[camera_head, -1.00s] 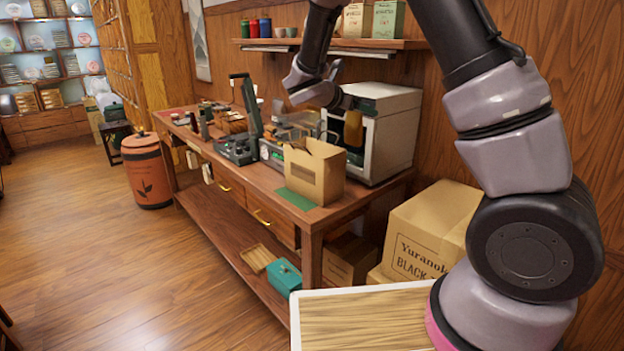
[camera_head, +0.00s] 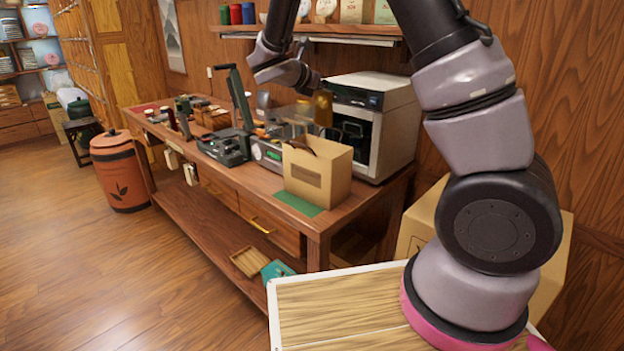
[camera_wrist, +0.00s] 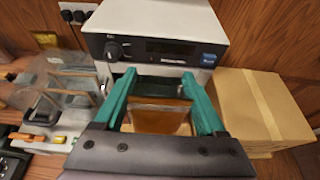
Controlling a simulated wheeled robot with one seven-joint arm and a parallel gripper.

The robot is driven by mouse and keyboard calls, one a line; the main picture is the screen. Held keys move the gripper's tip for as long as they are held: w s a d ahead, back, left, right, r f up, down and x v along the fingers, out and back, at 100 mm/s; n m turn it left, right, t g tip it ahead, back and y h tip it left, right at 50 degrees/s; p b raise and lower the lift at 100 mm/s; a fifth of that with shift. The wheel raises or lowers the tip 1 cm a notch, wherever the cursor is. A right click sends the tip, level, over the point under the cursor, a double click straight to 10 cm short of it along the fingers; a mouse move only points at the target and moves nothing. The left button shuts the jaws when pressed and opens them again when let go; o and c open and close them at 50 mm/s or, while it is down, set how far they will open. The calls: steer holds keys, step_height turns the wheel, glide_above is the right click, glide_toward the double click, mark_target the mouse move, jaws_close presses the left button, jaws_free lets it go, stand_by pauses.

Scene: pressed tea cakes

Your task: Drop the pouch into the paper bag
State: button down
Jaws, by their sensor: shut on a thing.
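The open paper bag (camera_head: 316,178) is tan and stands upright on the front end of the wooden counter (camera_head: 330,216). My gripper (camera_head: 316,86) is above and slightly behind the bag's mouth in the head view. It is shut on an amber-brown pouch (camera_head: 323,108), which hangs below it, apart from the bag as far as I can tell. In the wrist view, the green fingers of my gripper (camera_wrist: 160,100) flank the brown pouch (camera_wrist: 160,120). The bag cannot be made out in the wrist view, and the bag's inside is mostly hidden in the head view.
A white oven-like machine (camera_head: 375,122) stands right behind the bag, and also fills the top of the wrist view. A scale and a dark green press (camera_head: 228,145) stand to the left. A green mat (camera_head: 298,204) lies before the bag. A cardboard box (camera_wrist: 260,105) is at right.

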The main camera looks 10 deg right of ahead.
steer(key=shift+f, duration=2.7)
jaws_free()
steer(key=v, duration=1)
steer(key=shift+s+a, duration=0.25)
steer(key=shift+a, duration=0.1)
